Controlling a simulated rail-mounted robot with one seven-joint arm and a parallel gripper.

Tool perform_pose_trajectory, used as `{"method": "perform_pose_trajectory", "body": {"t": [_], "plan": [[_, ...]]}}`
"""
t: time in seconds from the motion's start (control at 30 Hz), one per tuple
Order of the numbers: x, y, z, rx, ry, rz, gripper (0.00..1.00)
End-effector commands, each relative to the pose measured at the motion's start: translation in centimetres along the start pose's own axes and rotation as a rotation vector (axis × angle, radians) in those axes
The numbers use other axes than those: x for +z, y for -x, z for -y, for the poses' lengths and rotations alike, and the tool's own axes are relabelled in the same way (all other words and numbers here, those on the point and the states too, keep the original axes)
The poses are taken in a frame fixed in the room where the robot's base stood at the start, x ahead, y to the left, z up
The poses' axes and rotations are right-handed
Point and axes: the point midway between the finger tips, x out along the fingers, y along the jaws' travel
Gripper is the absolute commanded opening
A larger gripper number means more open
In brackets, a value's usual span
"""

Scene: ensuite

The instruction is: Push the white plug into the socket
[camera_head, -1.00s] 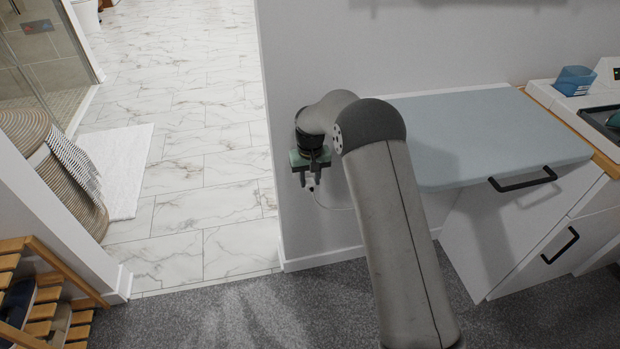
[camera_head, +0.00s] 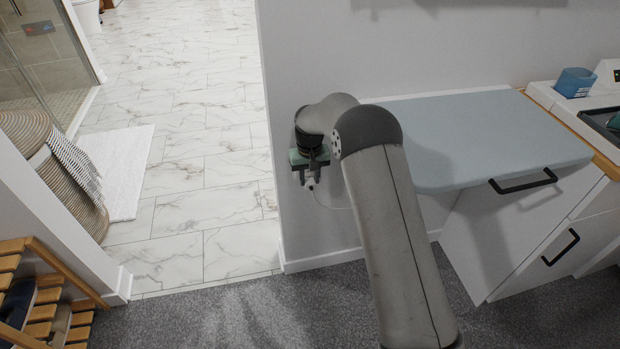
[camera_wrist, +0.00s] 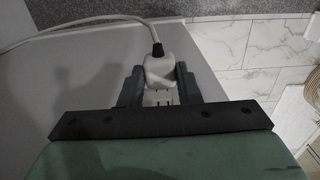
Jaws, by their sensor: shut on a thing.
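The white plug (camera_wrist: 160,70) shows in the wrist view, with a cord leaving its far end through a dark sleeve. My gripper (camera_wrist: 158,85) has its two dark fingers on either side of the plug and is shut on it. In the head view my gripper (camera_head: 307,182) is low against the grey wall, and a little of the plug (camera_head: 310,184) shows at its tips. The socket cannot be made out in either view; whether the plug touches one I cannot tell.
The plug's white cord (camera_wrist: 75,28) runs off to the left in the wrist view. A cabinet with a pale blue top (camera_head: 480,135) stands right of my arm. The wall ends at a doorway on the left, with marble tiles (camera_head: 205,160) beyond. Grey carpet (camera_head: 240,315) lies below.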

Motion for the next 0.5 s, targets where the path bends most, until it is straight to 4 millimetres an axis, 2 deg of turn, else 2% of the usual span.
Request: {"method": "perform_pose_trajectory", "body": {"t": [0.5], "plan": [[-1.3, 0.0, 0.0, 0.000, 0.000, 0.000, 0.07]]}}
